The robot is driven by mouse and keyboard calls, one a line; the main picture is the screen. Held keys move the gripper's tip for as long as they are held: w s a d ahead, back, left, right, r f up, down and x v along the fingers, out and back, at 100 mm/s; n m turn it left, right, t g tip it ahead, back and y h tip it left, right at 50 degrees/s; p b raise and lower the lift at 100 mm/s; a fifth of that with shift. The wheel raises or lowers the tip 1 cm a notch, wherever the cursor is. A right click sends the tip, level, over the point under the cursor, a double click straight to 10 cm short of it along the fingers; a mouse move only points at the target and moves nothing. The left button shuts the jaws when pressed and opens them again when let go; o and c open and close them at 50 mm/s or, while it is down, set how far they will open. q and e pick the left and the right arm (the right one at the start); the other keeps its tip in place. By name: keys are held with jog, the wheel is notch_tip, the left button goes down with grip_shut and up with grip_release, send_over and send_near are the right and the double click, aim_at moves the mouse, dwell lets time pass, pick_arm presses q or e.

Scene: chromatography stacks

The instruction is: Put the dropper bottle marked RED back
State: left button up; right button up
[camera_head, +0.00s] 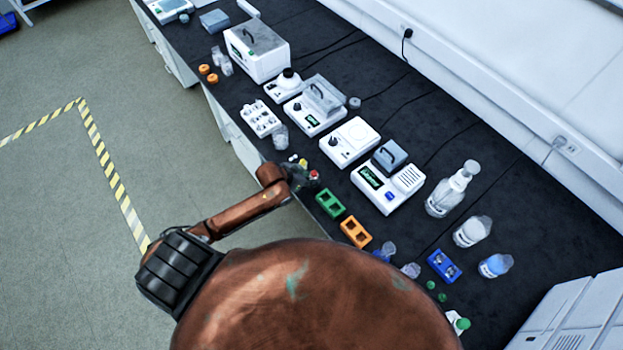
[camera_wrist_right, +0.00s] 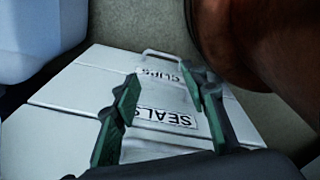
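A small red cap (camera_head: 314,174) shows at the fingers of my left gripper (camera_head: 304,179), at the front edge of the bench. I take it for the RED dropper bottle; its body is hidden and its marking is too small to read. I cannot tell whether the fingers are shut on it or only beside it. Small yellow (camera_head: 303,162) and white caps show just behind the gripper. My right gripper (camera_wrist_right: 160,77) is open and empty in the right wrist view, above drawers labelled SEALS and CLIPS.
A green rack (camera_head: 329,203) and an orange rack (camera_head: 355,232) stand along the front edge, right of the left gripper. A blue rack (camera_head: 444,266) is further right. A white instrument (camera_head: 388,185) stands behind them. A clear beaker (camera_head: 281,137) and a white vial block (camera_head: 260,118) are to the left.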

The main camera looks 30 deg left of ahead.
pick_arm(q)
jog(key=shift+f, duration=0.25)
jog(key=shift+f, duration=0.15)
jog(key=o, duration=0.6)
jog(key=p+v, duration=0.1)
jog(key=v, duration=1.1)
